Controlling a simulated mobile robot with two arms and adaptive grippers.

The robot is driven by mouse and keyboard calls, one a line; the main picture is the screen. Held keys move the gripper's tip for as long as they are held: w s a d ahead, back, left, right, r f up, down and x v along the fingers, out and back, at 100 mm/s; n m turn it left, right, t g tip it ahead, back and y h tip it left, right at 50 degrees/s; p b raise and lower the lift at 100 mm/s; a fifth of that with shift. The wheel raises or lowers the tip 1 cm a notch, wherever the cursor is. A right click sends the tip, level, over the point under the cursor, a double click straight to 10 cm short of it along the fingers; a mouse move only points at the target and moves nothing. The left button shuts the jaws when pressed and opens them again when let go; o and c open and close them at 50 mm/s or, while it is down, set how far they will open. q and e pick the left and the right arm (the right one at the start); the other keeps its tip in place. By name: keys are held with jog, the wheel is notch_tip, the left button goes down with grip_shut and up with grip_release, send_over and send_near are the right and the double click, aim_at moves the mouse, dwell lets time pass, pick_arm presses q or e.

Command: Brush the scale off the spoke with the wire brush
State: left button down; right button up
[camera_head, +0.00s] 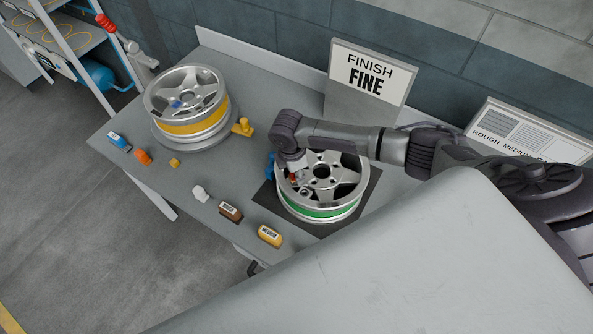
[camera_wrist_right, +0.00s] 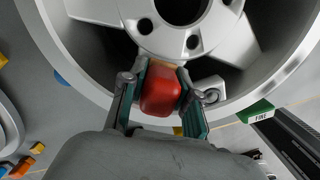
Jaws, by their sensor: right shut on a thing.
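The wheel with the green band (camera_head: 318,213) lies flat on a dark mat (camera_head: 368,183); its spokes face up. My right gripper (camera_head: 299,184) reaches down over the left part of this wheel. In the right wrist view my right gripper (camera_wrist_right: 163,95) is shut on a red block-shaped thing (camera_wrist_right: 161,92), which appears to be the brush. A tan strip shows at its far edge, by the hub and a spoke (camera_wrist_right: 222,50). Whether it touches the spoke, and any scale there, I cannot tell. My left gripper is not in view.
A second wheel with a yellow band (camera_head: 190,124) stands at the left of the bench (camera_head: 232,165). Small blocks, including a brown one (camera_head: 230,211) and a yellow one (camera_head: 270,236), line the front edge. A "FINISH FINE" sign (camera_head: 368,75) stands behind.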

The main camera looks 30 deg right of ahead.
jog(key=shift+s+d, duration=0.1)
jog(key=shift+d, duration=0.2)
jog(key=shift+a, duration=0.6)
jog(key=shift+d, duration=0.65)
jog(key=shift+a, duration=0.6)
jog(key=shift+d, duration=0.3)
dwell(0.6)
jog(key=shift+r, duration=4.55)
